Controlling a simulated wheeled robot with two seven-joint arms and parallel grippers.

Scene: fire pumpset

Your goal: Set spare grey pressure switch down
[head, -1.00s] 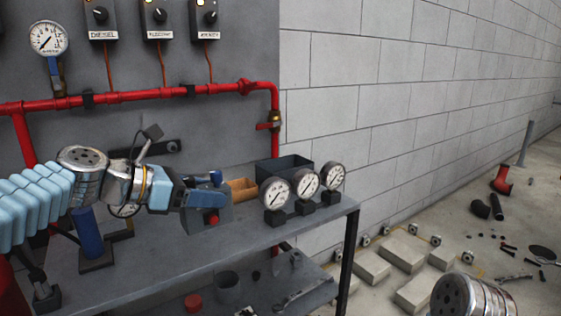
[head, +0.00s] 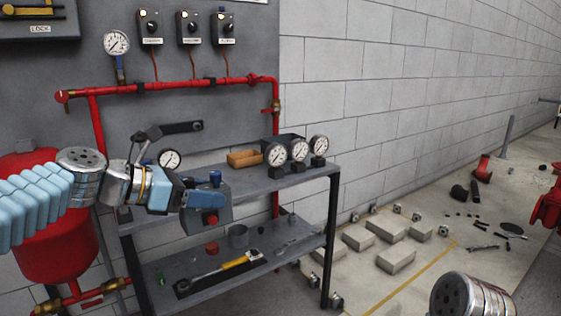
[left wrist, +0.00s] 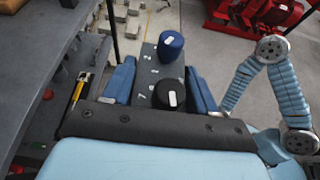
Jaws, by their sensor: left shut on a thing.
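My left gripper (head: 190,198) is shut on a grey pressure switch (head: 223,217), a box with a blue knob on top and a red button on its face. In the left wrist view the switch (left wrist: 149,62) sits between the two blue fingers, showing a blue knob and a black knob. It is held in the air in front of the shelf unit's upper shelf (head: 262,184); the gap to the shelf is hard to tell. The gripper partly hides the shelf's left part. My right gripper is not in view; only part of my right arm shows.
A red tank (head: 60,240) stands left. Blocks lie on the floor.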

